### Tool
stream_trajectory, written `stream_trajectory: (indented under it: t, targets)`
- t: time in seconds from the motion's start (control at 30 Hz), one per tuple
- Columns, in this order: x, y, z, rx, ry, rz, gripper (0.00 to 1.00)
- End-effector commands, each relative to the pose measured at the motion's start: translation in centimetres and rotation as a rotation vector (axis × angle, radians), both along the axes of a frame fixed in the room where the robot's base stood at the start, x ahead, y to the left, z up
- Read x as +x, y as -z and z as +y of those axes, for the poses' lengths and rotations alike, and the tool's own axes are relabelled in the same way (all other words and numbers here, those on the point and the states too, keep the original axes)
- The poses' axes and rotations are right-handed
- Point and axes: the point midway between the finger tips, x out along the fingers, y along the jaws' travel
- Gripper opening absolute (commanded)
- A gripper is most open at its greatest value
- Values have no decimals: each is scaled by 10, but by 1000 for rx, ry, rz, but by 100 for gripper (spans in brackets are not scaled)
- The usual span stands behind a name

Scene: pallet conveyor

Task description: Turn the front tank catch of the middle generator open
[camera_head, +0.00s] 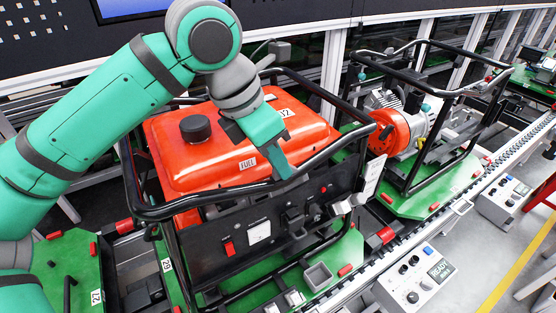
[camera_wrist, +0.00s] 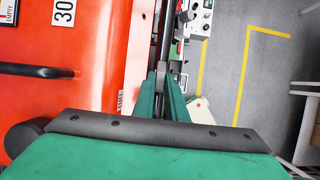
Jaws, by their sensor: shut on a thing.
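The middle generator has a black tube frame (camera_head: 160,210) around an orange-red tank (camera_head: 170,165) with a black fuel cap (camera_head: 195,128). The tank (camera_wrist: 95,85) fills the left of the wrist view. My gripper (camera_head: 287,172) comes down over the tank's right side to its front edge, beside the frame's top front tube. In the wrist view the fingers of my gripper (camera_wrist: 162,78) are close together just off the tank's front edge. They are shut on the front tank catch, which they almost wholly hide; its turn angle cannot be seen.
A black front panel (camera_head: 260,235) with switches lies below the tank. Another generator (camera_head: 410,130) without a tank stands to the right, and a green pallet (camera_head: 65,255) to the left. A grey control box (camera_head: 412,280) stands by the conveyor rail at the front right.

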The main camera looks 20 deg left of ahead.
Motion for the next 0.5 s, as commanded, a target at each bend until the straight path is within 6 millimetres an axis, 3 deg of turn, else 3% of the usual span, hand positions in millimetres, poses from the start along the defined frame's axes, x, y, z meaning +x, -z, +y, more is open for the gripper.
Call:
stream_trajectory:
  t: [0.27,0.3,0.33,0.5]
  targets:
    - [0,0,0,1,1,-1,0]
    - [0,0,0,1,1,-1,21]
    - [0,0,0,1,1,-1,28]
    - [0,0,0,1,0,-1,30]
